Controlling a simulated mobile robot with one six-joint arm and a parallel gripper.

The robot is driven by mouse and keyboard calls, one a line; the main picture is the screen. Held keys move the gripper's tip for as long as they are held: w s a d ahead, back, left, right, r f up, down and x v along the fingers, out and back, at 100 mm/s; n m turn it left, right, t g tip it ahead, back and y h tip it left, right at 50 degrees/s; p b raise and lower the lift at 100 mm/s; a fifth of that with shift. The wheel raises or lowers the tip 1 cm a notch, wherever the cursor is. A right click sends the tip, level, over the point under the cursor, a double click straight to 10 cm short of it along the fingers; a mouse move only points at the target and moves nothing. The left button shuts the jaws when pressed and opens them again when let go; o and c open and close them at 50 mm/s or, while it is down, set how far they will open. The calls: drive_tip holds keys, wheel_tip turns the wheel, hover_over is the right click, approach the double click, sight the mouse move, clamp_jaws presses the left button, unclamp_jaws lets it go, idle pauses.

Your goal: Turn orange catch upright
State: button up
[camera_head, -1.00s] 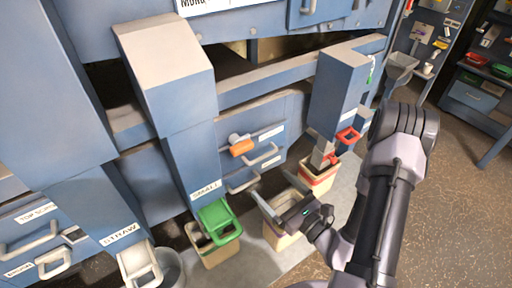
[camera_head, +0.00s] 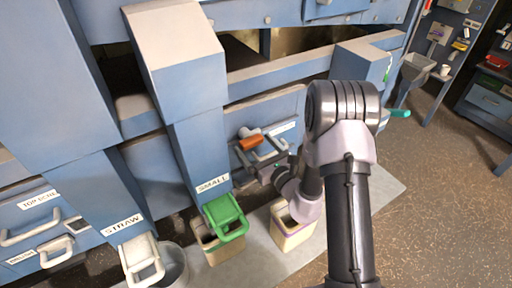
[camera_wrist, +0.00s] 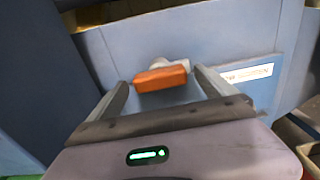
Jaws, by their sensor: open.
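The orange catch (camera_head: 250,143) is a short orange bar on a pale grey mount, on the blue front panel (camera_head: 224,20) of the machine. In the wrist view the orange catch (camera_wrist: 161,77) lies nearly level, its right end slightly higher. My gripper (camera_head: 258,150) is at the panel with its fingers toward the catch. In the wrist view my gripper (camera_wrist: 160,85) is open, with one finger to the left of the catch and one to the right. Gaps show between fingers and catch; contact cannot be told.
A green chute flap (camera_head: 223,214) hangs below the SMALL chute. A cream bin (camera_head: 291,236) stands under my arm, and a grey bucket (camera_head: 172,262) stands at lower left. A white label (camera_wrist: 246,73) is right of the catch. Open floor (camera_head: 440,190) lies to the right.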

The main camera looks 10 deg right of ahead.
drive_tip(key=c, duration=1.4)
drive_tip(key=shift+m, duration=0.3)
drive_tip(key=m+p, duration=0.2)
drive_tip(key=shift+r+m+p, duration=0.15)
drive_tip(key=shift+m+p, duration=0.2)
drive_tip(key=shift+m, duration=0.05)
drive_tip(key=m+p, duration=0.4)
drive_tip(key=m, duration=0.1)
drive_tip(key=m+p, duration=0.3)
drive_tip(key=m, duration=0.2)
drive_tip(key=shift+m, duration=0.4)
drive_tip(key=shift+m+p, duration=0.95)
drive_tip(key=shift+m, duration=0.85)
